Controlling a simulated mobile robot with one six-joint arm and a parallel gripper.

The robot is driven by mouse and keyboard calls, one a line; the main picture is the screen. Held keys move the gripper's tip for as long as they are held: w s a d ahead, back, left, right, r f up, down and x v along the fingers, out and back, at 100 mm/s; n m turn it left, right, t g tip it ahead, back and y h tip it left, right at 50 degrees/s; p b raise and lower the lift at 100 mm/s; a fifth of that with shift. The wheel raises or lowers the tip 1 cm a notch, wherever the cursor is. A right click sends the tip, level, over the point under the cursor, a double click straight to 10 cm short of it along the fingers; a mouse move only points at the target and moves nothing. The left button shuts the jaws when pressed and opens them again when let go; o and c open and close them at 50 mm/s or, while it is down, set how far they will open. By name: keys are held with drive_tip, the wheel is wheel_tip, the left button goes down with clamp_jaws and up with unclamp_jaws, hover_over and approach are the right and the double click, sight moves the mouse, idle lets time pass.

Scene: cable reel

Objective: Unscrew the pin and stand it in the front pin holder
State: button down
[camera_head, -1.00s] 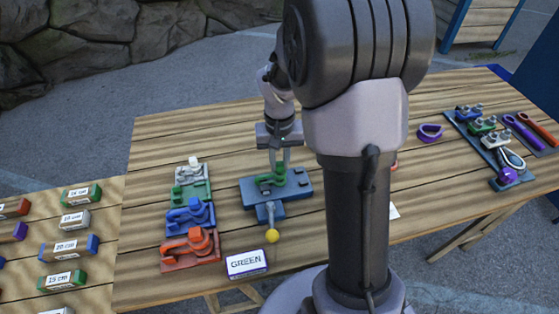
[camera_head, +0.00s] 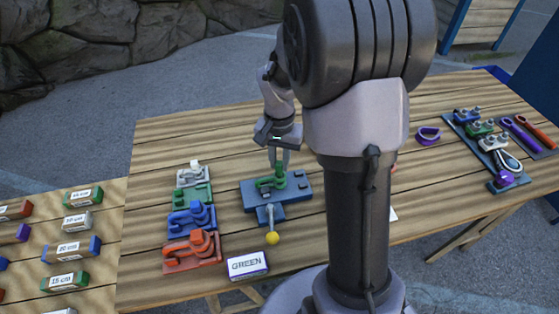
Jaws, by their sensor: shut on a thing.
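A green shackle (camera_head: 267,184) sits on the blue fixture (camera_head: 255,197) near the middle of the table. My gripper (camera_head: 279,162) points down over it. Its fingers are shut on the upright green pin (camera_head: 280,172) at the shackle's right end. The fingers look narrow from this side and hide the pin's top. Whether the pin's thread is still in the shackle is too small to tell. A lever with a yellow ball (camera_head: 272,238) sticks out of the fixture's front. I cannot tell for sure which part is the front pin holder.
A GREEN sign (camera_head: 248,264) stands in front. A purple ring (camera_head: 428,136) and a blue rack (camera_head: 487,150) are at right. My arm hides the table's middle.

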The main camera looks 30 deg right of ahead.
drive_tip(key=shift+r+p, duration=1.75)
drive_tip(key=shift+r, duration=0.6)
drive_tip(key=shift+f, duration=0.1)
